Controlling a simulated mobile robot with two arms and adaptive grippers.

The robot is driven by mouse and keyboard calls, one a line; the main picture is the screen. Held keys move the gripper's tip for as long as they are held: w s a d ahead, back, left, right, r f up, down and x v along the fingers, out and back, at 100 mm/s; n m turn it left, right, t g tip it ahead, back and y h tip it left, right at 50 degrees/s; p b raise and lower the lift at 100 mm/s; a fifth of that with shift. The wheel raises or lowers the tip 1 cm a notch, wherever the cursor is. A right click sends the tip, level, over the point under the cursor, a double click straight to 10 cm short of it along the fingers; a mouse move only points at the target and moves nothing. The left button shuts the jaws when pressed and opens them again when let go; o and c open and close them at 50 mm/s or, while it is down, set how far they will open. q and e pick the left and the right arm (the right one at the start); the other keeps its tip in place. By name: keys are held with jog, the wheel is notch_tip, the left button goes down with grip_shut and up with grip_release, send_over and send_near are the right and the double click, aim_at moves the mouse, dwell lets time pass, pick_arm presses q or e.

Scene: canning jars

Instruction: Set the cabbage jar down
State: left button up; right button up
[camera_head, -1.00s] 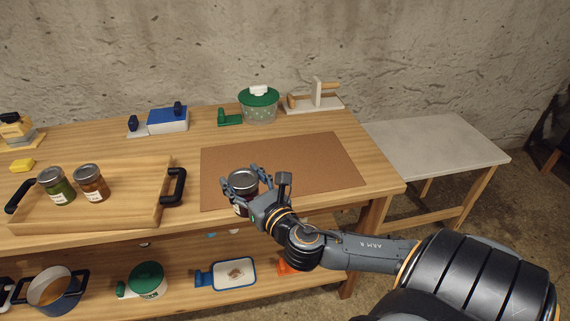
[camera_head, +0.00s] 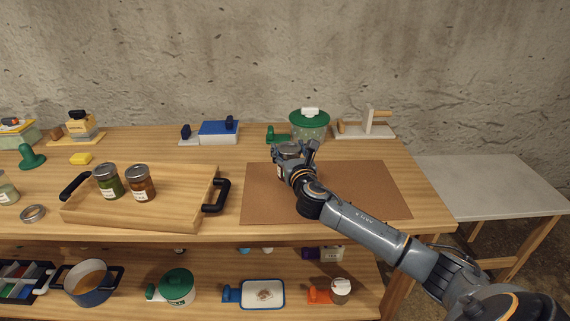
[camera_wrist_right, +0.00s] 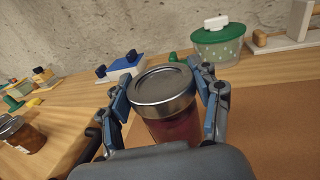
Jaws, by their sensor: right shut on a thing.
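The cabbage jar (camera_wrist_right: 172,128) has a silver metal lid and dark red contents. It stands roughly upright between the fingers of my right gripper (camera_wrist_right: 166,100) in the right wrist view. In the head view my right gripper (camera_head: 296,158) is shut on the jar (camera_head: 281,171), near the back left part of the brown mat (camera_head: 350,195). The jar's base is hidden, so I cannot tell whether it touches the mat. My left gripper is not in view.
A wooden tray (camera_head: 150,218) with black handles holds a green jar (camera_head: 107,183) and an orange-brown jar (camera_head: 140,184). A green-lidded bowl (camera_head: 309,125), a blue-topped box (camera_head: 218,132) and a white press (camera_head: 364,128) stand behind the mat. The mat's right side is clear.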

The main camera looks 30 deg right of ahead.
jog(key=w+f, duration=0.2)
jog(key=f, duration=0.1)
jog(key=shift+w+d, duration=0.1)
jog(key=shift+w, duration=0.25)
notch_tip(320, 180, down, 3)
jog(key=shift+w+f+b, duration=0.1)
jog(key=shift+b, duration=0.35)
jog(key=o, duration=1.5)
jog(key=shift+f, duration=0.15)
jog(key=v, duration=1.2)
